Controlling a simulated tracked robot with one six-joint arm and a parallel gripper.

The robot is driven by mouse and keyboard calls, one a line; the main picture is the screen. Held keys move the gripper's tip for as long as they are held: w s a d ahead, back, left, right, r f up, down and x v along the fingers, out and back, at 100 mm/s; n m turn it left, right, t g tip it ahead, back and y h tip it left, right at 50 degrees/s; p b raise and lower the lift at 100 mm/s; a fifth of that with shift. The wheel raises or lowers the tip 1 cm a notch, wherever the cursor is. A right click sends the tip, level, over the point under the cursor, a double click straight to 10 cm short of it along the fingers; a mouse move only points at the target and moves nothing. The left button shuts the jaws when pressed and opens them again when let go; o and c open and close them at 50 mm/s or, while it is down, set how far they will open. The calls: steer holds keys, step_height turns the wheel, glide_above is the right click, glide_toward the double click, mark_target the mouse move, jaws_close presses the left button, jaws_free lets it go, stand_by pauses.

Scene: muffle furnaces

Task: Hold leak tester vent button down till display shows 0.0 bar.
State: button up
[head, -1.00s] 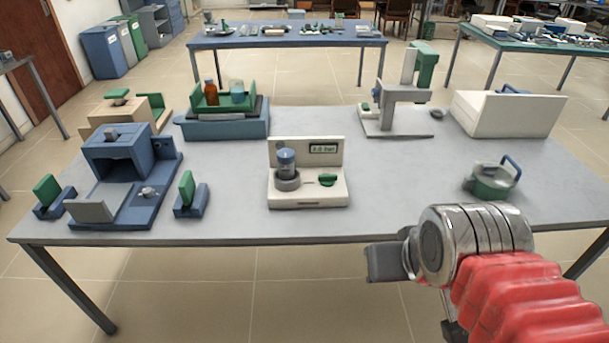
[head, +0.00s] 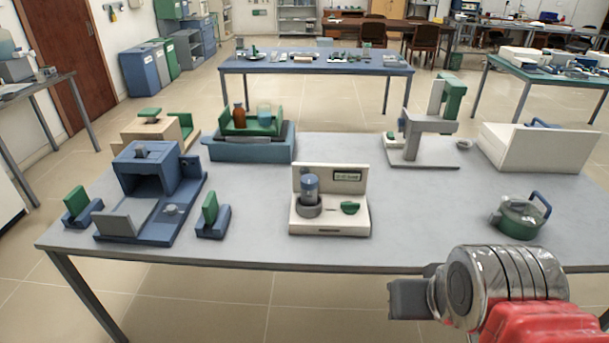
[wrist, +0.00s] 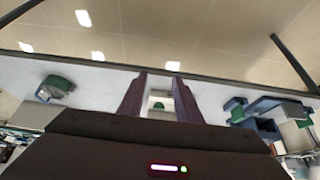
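The leak tester (head: 330,222) is a cream unit with a low base and an upright back panel, near the front middle of the table. Its small display (head: 347,176) is lit, but I cannot read the figures surely. A green button (head: 350,208) sits on the base, right of a grey ring holding a blue-topped jar (head: 309,190). My gripper (head: 408,299) is in front of the table edge, right of the tester and apart from it. In the wrist view my gripper (wrist: 160,82) is open and empty, with the tester and its green button (wrist: 159,105) seen between the fingers.
A blue furnace (head: 150,190) with an open front stands left on the table (head: 430,215). A green-and-grey pot (head: 520,217) stands at the right. A press-like stand (head: 425,140) and a cream box (head: 530,148) are behind. The tabletop between tester and pot is clear.

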jaws_close()
stand_by(1.5)
